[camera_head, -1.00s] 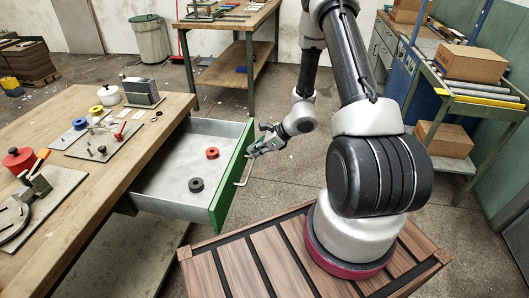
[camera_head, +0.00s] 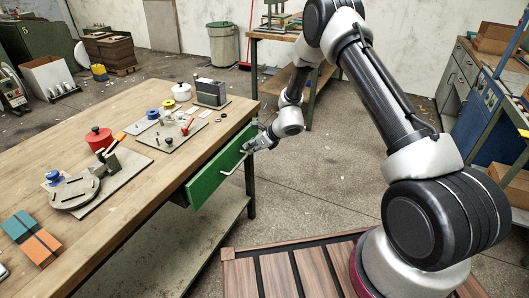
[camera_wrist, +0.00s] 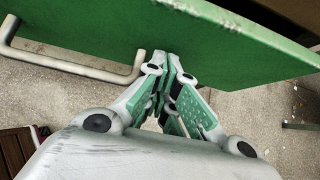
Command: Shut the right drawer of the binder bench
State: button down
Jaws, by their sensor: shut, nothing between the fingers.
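The right drawer's green front (camera_head: 222,168) stands close along the long side of the wooden binder bench (camera_head: 95,200). The drawer's inside is not visible, and I cannot tell whether a small gap is left behind the front. A pale bar handle (camera_head: 236,165) is on the front; in the wrist view the handle (camera_wrist: 70,66) is left of my fingers. My gripper (camera_head: 249,147) is shut and empty, at the far end of the green front beside the handle. In the wrist view the fingertips (camera_wrist: 166,62) are at the green front (camera_wrist: 215,50), seemingly against it.
The bench top holds a red pot (camera_head: 99,139), a white pot (camera_head: 181,92), binder parts on boards and coloured blocks (camera_head: 40,248). Another table (camera_head: 262,36) stands behind. Concrete floor (camera_head: 330,185) is open right of the drawer. My slatted base is at the bottom.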

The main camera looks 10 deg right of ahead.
jog(key=shift+w+a, duration=0.9)
jog(key=shift+a, duration=0.3)
jog(key=shift+a+r, duration=0.1)
